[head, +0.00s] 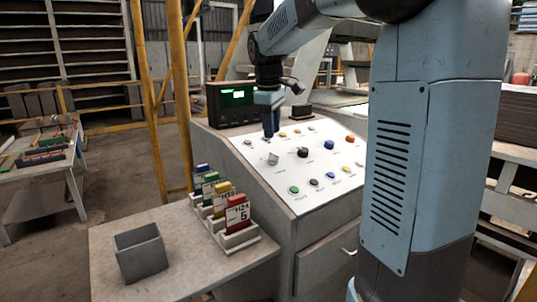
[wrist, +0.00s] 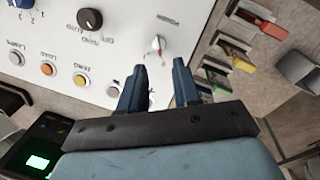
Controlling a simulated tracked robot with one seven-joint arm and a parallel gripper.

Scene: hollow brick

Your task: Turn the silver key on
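The silver key (head: 273,158) sits on the left part of the white sloped control panel (head: 318,186). In the wrist view the key (wrist: 158,44) is a small silver piece with a red mark near it, just beyond the fingertips and roughly in line with the gap between them. My gripper (head: 270,134) is above the panel's upper left part, apart from the key. In the wrist view my gripper (wrist: 160,66) has its two blue fingers spread with nothing between them.
A black knob (head: 302,152), a blue knob (head: 328,145) and several coloured buttons share the panel. A black box with a green screen (head: 238,95) stands behind it. Coloured tags (head: 237,215) in a rack and a grey open bin (head: 140,253) stand on the side table.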

